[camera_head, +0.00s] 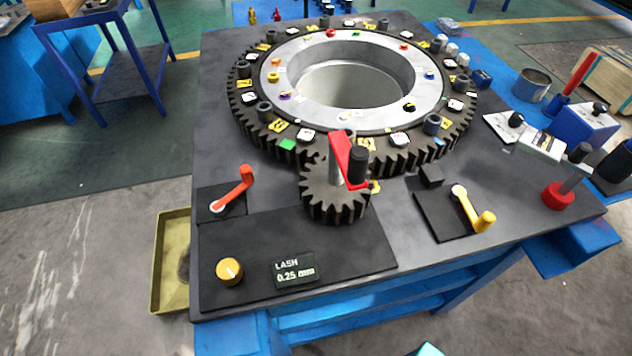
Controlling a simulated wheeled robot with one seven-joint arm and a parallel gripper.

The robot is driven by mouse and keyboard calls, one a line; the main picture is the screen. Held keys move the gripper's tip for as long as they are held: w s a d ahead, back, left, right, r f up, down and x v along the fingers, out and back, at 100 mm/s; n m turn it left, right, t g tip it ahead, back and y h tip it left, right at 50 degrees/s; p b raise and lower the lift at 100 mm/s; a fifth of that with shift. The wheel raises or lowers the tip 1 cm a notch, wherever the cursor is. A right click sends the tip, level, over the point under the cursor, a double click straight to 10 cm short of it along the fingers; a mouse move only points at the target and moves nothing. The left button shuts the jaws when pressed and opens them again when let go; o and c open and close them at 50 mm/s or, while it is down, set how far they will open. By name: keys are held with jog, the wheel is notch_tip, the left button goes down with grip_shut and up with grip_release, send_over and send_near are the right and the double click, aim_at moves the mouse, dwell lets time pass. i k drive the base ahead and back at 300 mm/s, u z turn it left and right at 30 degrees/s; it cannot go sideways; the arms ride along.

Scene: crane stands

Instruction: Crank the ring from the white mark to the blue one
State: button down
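The large dark toothed ring (400,157) lies flat on the grey bench, around a silver inner ring (318,115). Small coloured marks sit on the silver ring. The blue mark (430,76) is at its right; a pale mark (343,116), perhaps the white one, is at its front. A small pinion gear (335,207) stands at the ring's front, its teeth by the ring's teeth. It carries a red crank arm (342,155) with an upright black handle (357,166). Nothing holds the handle. My gripper is not clearly in view.
An orange-red lever (236,189) is left of the pinion, a yellow-handled lever (474,211) right. In front are a yellow knob (229,271) and a display (296,270) reading LASH 0.25 mm. Loose items crowd the bench's right side. A teal-and-white piece (428,349) at the bottom edge is unclear.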

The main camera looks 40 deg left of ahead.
aim_at(338, 186)
jog(key=u, duration=2.7)
jog(key=k, duration=1.4)
jog(key=z, duration=0.65)
jog(key=i, duration=1.15)
jog(key=u, duration=0.05)
